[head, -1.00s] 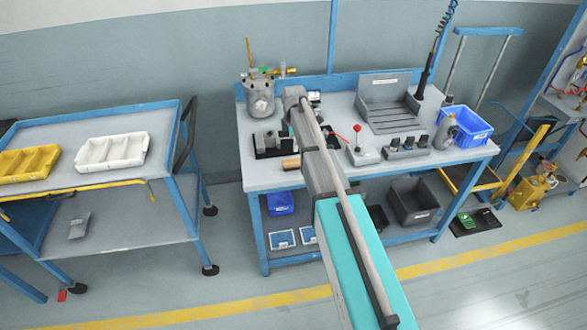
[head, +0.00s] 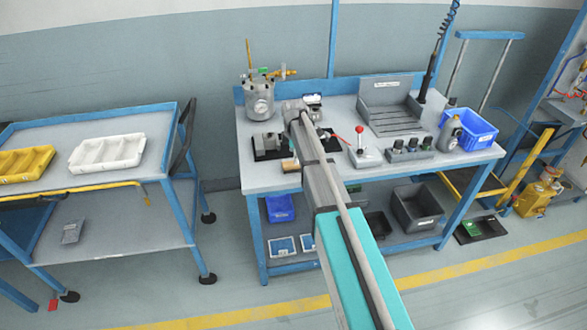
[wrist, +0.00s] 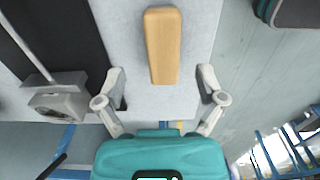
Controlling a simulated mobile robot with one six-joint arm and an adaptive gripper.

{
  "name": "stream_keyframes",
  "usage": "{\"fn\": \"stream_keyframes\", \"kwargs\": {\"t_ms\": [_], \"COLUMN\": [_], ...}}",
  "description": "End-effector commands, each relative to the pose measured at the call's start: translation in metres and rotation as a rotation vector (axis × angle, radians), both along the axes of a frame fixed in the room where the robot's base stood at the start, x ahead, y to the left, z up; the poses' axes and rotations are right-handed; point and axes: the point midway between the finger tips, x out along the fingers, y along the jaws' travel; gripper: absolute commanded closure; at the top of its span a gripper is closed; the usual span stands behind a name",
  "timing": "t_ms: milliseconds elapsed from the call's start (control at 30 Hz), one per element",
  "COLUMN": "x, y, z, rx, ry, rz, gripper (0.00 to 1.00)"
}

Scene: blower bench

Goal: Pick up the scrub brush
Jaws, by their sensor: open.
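The scrub brush, seen as a pale wooden block (head: 290,165), lies near the front left of the grey bench top, partly beside my arm in the head view. In the wrist view its long wooden back (wrist: 163,45) points up the picture, centred between the fingers but mostly beyond their tips. My gripper (wrist: 161,84) is open and empty, one finger on each side of the brush's line, apart from it. In the head view my arm reaches over the bench and the fingers cannot be made out. The bristles are not visible.
A black plate with grey blocks (head: 268,147) sits just behind the brush. A metal pot with a gauge (head: 260,100) stands at the back left. A red-knobbed lever box (head: 365,155), a grey tray (head: 392,118) and a blue bin (head: 470,128) stand to the right.

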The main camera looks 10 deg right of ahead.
Motion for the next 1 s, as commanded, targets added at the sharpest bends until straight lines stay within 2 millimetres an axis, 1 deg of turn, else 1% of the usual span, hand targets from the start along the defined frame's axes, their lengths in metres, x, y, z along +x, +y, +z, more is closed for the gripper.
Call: {"fn": "stream_keyframes", "kwargs": {"t_ms": [233, 367, 800, 1000], "x": [0.000, -0.001, -0.003, -0.003], "y": [0.000, 0.000, 0.002, 0.002], "z": [-0.001, -0.006, -0.039, -0.050], "rx": [0.000, 0.000, 0.000, 0.000], "ry": [0.000, 0.000, 0.000, 0.000], "rz": [0.000, 0.000, -0.001, -0.001], "gripper": [0.11, 0.11, 0.11, 0.11]}}
